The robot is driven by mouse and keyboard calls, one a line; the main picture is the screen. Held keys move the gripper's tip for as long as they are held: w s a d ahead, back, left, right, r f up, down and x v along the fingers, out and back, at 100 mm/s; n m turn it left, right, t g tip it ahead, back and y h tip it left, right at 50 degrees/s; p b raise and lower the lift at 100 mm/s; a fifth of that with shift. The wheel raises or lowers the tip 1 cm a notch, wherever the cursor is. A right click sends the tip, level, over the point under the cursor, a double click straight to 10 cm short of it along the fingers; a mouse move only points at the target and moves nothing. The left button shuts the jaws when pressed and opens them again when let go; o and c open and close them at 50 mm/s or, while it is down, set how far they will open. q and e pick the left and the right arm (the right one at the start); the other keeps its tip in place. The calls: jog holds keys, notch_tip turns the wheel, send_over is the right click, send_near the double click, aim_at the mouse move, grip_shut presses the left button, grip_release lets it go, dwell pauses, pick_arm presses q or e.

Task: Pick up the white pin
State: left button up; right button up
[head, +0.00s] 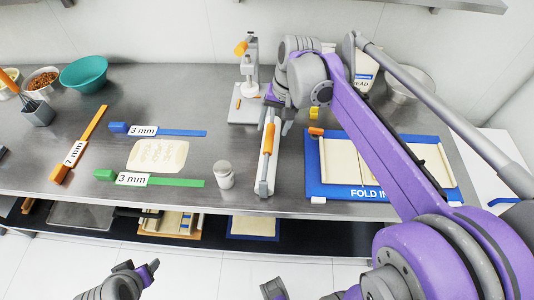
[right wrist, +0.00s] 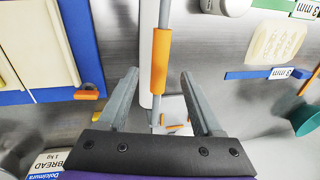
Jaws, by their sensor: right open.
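A long white bar (head: 260,182), which looks like the white pin, lies front to back on the steel table. A thin grey rod with an orange sleeve (head: 268,139) runs along it and partly covers it. In the right wrist view the white pin (right wrist: 148,45) shows beside the orange sleeve (right wrist: 160,60). My right gripper (head: 273,98) is above the table near the pin's far end. In its wrist view the open fingers (right wrist: 159,76) stand on either side of the rod, with nothing gripped; contact cannot be told.
A white stand (head: 248,68) is just behind the pin. A blue board (head: 380,192) is to the right, partly behind my arm. A white-lidded jar (head: 225,176) stands close on the left, with green (head: 178,182) and blue (head: 180,133) 3 mm strips beyond.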

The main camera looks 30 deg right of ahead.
aim_at(270, 136)
jog(key=shift+w+a+f, duration=0.1)
jog(key=shift+a+f, duration=0.05)
jog(key=shift+f, duration=0.85)
jog(key=shift+w+a+f, duration=0.15)
jog(key=shift+f, duration=0.9)
jog(key=shift+w+a+f, duration=0.1)
jog(key=shift+a+f, duration=0.05)
jog(key=shift+f, duration=0.85)
grip_shut()
